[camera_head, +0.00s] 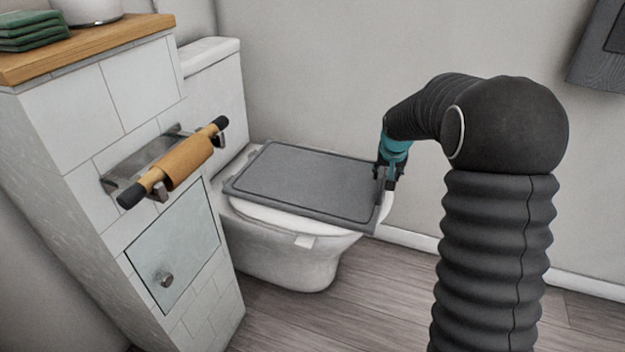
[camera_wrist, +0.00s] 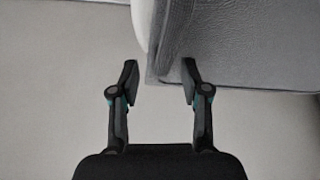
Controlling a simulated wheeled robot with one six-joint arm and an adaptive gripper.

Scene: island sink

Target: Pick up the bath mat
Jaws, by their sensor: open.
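The bath mat (camera_head: 308,180) is a flat grey rectangle with a darker border line. It lies on top of the closed toilet, its right end reaching past the lid. My gripper (camera_head: 386,178) is at the mat's right edge in the head view. In the wrist view my gripper (camera_wrist: 160,82) is open, with the mat's corner (camera_wrist: 240,45) near its right finger. The pale toilet rim shows between the fingers, farther ahead. I cannot tell whether a finger touches the mat.
The white toilet (camera_head: 290,262) stands against the grey wall. A tiled cabinet (camera_head: 75,125) with a wooden top and a roll holder (camera_head: 180,160) is on the left. A grey towel (camera_head: 600,50) hangs at upper right. Wooden floor (camera_head: 380,300) is clear in front.

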